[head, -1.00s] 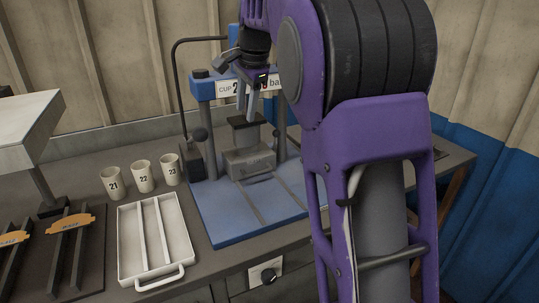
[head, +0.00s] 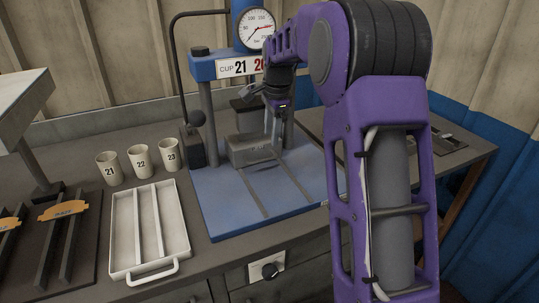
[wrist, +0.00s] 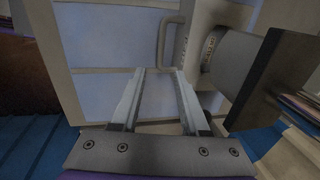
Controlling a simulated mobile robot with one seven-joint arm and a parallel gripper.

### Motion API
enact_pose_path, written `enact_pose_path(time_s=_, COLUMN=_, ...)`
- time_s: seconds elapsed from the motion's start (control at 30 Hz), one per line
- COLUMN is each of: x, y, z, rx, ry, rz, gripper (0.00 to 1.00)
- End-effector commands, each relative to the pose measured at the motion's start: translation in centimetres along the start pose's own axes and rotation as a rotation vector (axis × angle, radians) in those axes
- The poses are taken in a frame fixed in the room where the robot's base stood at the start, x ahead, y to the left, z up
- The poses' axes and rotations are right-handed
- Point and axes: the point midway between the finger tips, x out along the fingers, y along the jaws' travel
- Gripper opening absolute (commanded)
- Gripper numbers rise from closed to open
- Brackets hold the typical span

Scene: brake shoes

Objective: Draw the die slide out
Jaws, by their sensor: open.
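The die slide (head: 250,150) is a grey block on two rails of the blue press base (head: 222,206), under the press head. In the wrist view the slide (wrist: 199,32) shows as a pale block with a grey loop handle (wrist: 163,42) on its side. My gripper (head: 276,128) hangs in front of the press, by the right side of the slide. In the wrist view its two fingers (wrist: 158,72) are apart with nothing between them. The handle lies just beyond the fingertips, and I see no contact. In the head view the handle is hard to make out.
The press ram with its dark plate (wrist: 272,80) is close on the right in the wrist view. Cups 21 (head: 109,169), 22 (head: 139,161) and 23 (head: 169,155) stand left of the press. A white tray (head: 121,235) lies in front of them. The front of the blue base is clear.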

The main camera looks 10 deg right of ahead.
Motion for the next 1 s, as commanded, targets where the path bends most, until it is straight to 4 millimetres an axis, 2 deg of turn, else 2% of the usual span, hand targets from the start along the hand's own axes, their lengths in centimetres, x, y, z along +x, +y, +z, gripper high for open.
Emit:
enact_pose_path(time_s=0.03, x=1.4, y=0.1, z=0.0, rx=0.0, ry=-0.001, rz=0.004, gripper=0.45)
enact_pose_path(time_s=0.1, x=2.9, y=0.1, z=0.0, rx=-0.001, ry=-0.001, rz=0.004, gripper=0.45)
enact_pose_path(time_s=0.33, x=6.5, y=0.1, z=0.0, rx=0.0, ry=-0.001, rz=0.002, gripper=0.45)
enact_pose_path(time_s=0.5, x=7.7, y=0.0, z=0.0, rx=0.0, ry=0.0, rz=0.0, gripper=0.45)
enact_pose_path(time_s=0.8, x=7.9, y=0.0, z=0.0, rx=0.0, ry=0.001, rz=0.0, gripper=0.45)
enact_pose_path(time_s=0.87, x=7.8, y=0.0, z=0.0, rx=0.0, ry=0.0, rz=0.0, gripper=0.36)
enact_pose_path(time_s=1.0, x=7.8, y=0.0, z=0.0, rx=0.0, ry=0.0, rz=0.0, gripper=0.11)
